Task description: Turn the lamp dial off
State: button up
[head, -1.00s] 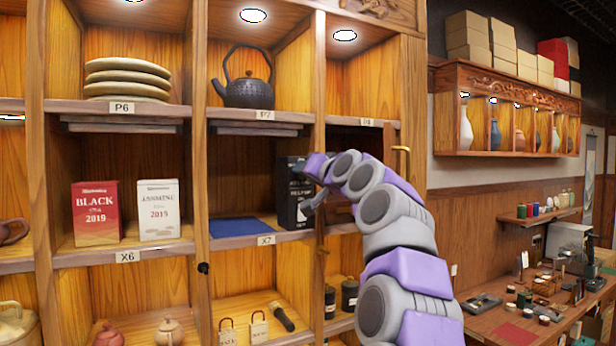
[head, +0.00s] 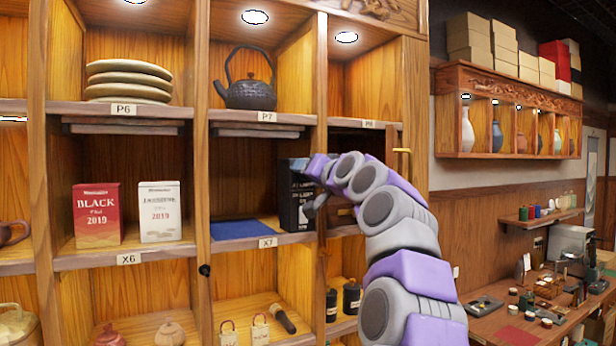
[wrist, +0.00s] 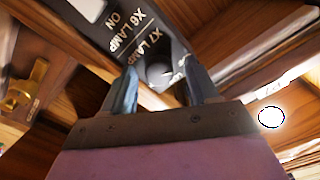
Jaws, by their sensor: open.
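In the wrist view a dark panel (wrist: 125,30) carries white lettering that reads "X6 LAMP ON" and "X7 LAMP". A round dark dial (wrist: 160,72) on it shows between the fingertips of my gripper (wrist: 160,84). The fingers are apart, one on each side of the dial; whether they touch it I cannot tell. In the head view my gripper (head: 309,184) is at the right side of the X7 compartment, by a black box-like panel (head: 289,207) with pale print. The dial itself is not visible there.
Wooden dividers and shelves (head: 157,256) closely surround my gripper. A blue mat (head: 240,229) lies in compartment X7. A red box (head: 97,215) and a white box (head: 160,211) stand in X6. A black kettle (head: 250,92) stands above. A brass handle (head: 402,162) is at the right.

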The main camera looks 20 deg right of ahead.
jog(key=shift+d, duration=0.2)
jog(key=s+b, duration=0.1)
jog(key=s, duration=1.6)
jog(key=shift+s+d, duration=0.15)
jog(key=shift+d, duration=0.05)
jog(key=shift+f, duration=0.1)
